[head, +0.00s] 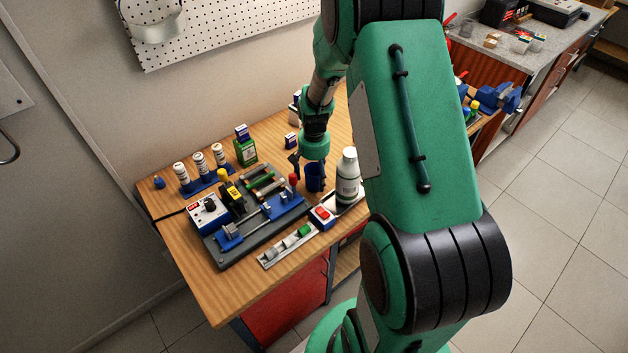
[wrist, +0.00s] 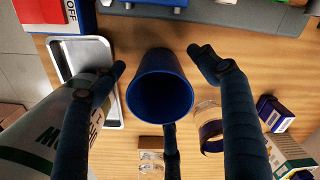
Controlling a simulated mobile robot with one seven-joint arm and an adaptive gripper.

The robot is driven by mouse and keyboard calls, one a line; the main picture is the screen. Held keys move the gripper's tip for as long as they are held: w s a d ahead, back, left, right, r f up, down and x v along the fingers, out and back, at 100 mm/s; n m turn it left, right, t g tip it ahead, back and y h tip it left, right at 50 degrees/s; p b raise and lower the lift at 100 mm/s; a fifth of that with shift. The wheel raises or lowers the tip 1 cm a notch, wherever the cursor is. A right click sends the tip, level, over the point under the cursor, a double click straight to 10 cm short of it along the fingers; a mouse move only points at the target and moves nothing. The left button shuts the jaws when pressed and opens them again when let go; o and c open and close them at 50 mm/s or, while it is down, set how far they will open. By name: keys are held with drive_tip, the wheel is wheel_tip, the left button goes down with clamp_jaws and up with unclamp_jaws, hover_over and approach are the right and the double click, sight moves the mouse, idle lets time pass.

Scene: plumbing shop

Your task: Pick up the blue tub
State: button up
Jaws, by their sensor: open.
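The blue tub (wrist: 160,88) stands upright on the wooden workbench, with its open mouth facing the wrist camera and nothing seen inside. In the head view the blue tub (head: 314,177) is just below my gripper (head: 305,165), partly covered by it. In the wrist view my gripper (wrist: 163,68) is open, with a finger on the left and a finger on the right of the tub. Gaps show between the tub and both fingertips. A third dark finger part shows at the bottom, near the tub's rim.
A white bottle (head: 347,177) stands close beside the tub, near the left finger in the wrist view (wrist: 45,130). A metal tray (wrist: 88,70) and a clear jar (wrist: 208,125) flank the tub. A grey fixture board (head: 265,225) lies left on the bench.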

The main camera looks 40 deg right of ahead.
drive_tip(key=shift+f, duration=1)
drive_tip(key=c, duration=1.2)
